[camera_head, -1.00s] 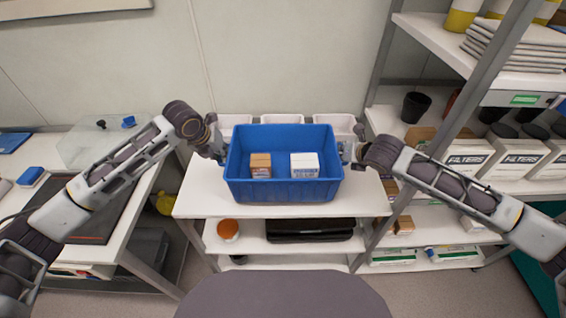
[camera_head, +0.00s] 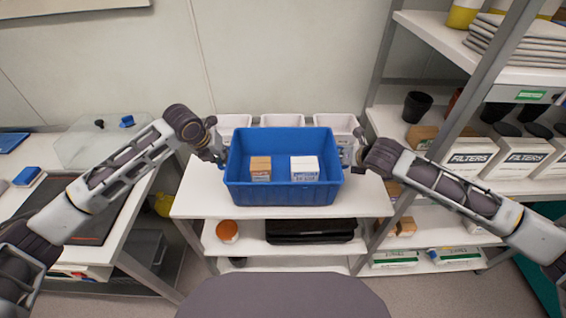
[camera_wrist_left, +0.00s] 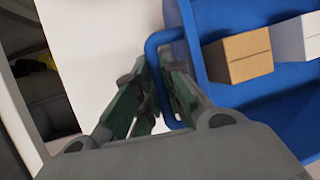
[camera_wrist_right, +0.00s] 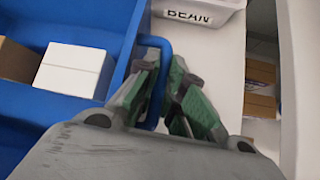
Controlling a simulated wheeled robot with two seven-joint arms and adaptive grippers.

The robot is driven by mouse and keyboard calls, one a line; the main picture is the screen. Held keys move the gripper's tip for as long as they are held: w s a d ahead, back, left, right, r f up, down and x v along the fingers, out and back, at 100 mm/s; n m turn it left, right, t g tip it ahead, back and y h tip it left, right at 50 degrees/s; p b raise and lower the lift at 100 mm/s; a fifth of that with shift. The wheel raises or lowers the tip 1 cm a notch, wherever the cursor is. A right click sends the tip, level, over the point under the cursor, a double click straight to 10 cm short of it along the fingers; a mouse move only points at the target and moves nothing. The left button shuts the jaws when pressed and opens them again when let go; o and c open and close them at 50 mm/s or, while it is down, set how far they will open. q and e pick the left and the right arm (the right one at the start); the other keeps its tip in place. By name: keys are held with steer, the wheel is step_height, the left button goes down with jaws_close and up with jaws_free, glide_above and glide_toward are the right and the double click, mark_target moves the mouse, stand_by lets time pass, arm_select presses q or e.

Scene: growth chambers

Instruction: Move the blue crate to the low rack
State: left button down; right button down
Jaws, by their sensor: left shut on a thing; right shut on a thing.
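The blue crate (camera_head: 283,197) is in the middle of the head view, over the white top shelf of a low rack (camera_head: 190,205). It holds a brown box (camera_head: 260,168) and a white box (camera_head: 304,169). My left gripper (camera_head: 222,157) is shut on the crate's left handle, which passes between its fingers in the left wrist view (camera_wrist_left: 160,95). My right gripper (camera_head: 353,157) is shut on the right handle, seen between its fingers in the right wrist view (camera_wrist_right: 163,95). The crate looks level. I cannot tell whether its bottom touches the shelf.
White bins (camera_head: 283,120) stand behind the crate, one marked BEAN in the right wrist view (camera_wrist_right: 195,12). A tall shelf unit with filter boxes (camera_head: 520,160) is at right. A bench with a clear box (camera_head: 90,148) is at left. A black tray (camera_head: 310,231) lies on the shelf below.

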arm_select(q)
steer(key=shift+a+f+b, duration=0.15)
steer(key=shift+f+b, duration=0.5)
arm_select(e)
steer(key=shift+d+f, duration=0.15)
steer(key=shift+f, duration=0.5)
arm_select(q)
steer(key=c, duration=2)
jaws_free()
steer(key=shift+f, duration=0.1)
arm_select(e)
steer(key=c, duration=2)
jaws_free()
steer(key=shift+f, duration=0.1)
arm_select(q)
steer(key=o, duration=0.5)
arm_select(e)
steer(key=o, duration=0.5)
arm_select(q)
steer(key=shift+r, duration=0.2)
steer(key=shift+v, duration=3.85)
arm_select(e)
steer(key=shift+s+r, duration=0.15)
steer(key=shift+r, duration=0.05)
steer(key=shift+v, duration=5.8)
